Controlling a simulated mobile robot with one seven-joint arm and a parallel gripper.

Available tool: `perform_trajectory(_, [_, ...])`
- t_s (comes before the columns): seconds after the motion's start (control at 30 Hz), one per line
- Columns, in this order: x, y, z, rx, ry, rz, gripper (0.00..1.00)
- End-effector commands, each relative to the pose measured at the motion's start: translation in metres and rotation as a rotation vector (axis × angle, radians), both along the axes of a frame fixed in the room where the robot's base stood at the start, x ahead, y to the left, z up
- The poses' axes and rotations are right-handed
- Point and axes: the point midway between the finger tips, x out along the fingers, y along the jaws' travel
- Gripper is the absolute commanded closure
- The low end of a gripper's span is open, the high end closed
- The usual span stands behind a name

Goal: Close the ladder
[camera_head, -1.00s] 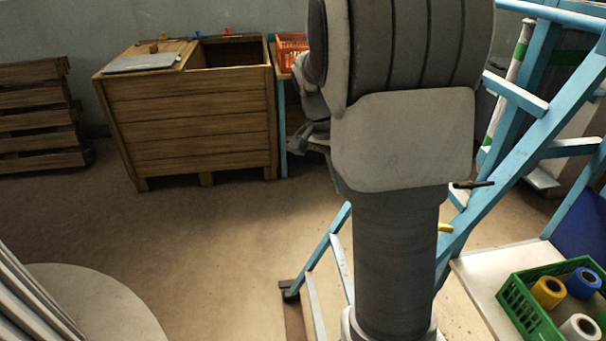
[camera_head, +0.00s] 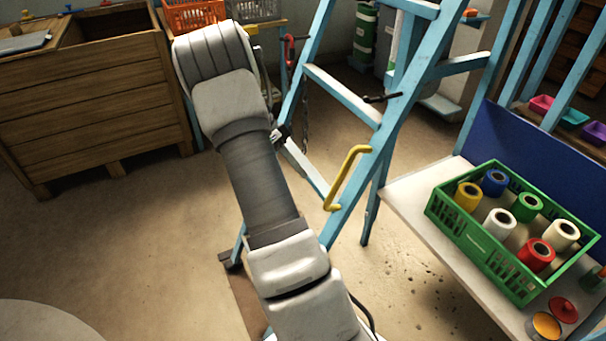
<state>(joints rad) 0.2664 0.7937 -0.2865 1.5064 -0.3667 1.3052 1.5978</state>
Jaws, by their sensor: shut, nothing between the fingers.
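The ladder (camera_head: 342,95) is light blue with pale treads and stands upright in the middle of the head view. Its rear legs (camera_head: 376,200) stand apart from the front rails, so it looks open. A bent yellow handle (camera_head: 347,178) sits on its right front rail, and a black lever (camera_head: 382,98) sticks out higher on that rail. My arm hides part of the left rail and the lower treads. My gripper (camera_head: 281,133) shows only as a small dark and white tip past my arm, beside the left rail. It is shut and empty; I cannot tell whether it touches the ladder.
A white bench (camera_head: 412,198) with a green crate (camera_head: 480,238) of coloured rolls stands close to the ladder's right. A wooden bin (camera_head: 90,110) stands at the left, with an orange basket (camera_head: 192,14) behind. Open floor (camera_head: 120,245) lies at lower left.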

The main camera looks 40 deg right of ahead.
Motion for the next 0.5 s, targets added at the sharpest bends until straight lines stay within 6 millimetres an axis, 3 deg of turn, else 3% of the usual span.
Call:
perform_trajectory(0.33, [-0.045,-0.021,-0.062,0.003,0.003,-0.002,1.00])
perform_trajectory(0.5, [-0.065,-0.015,-0.055,0.002,0.000,0.001,1.00])
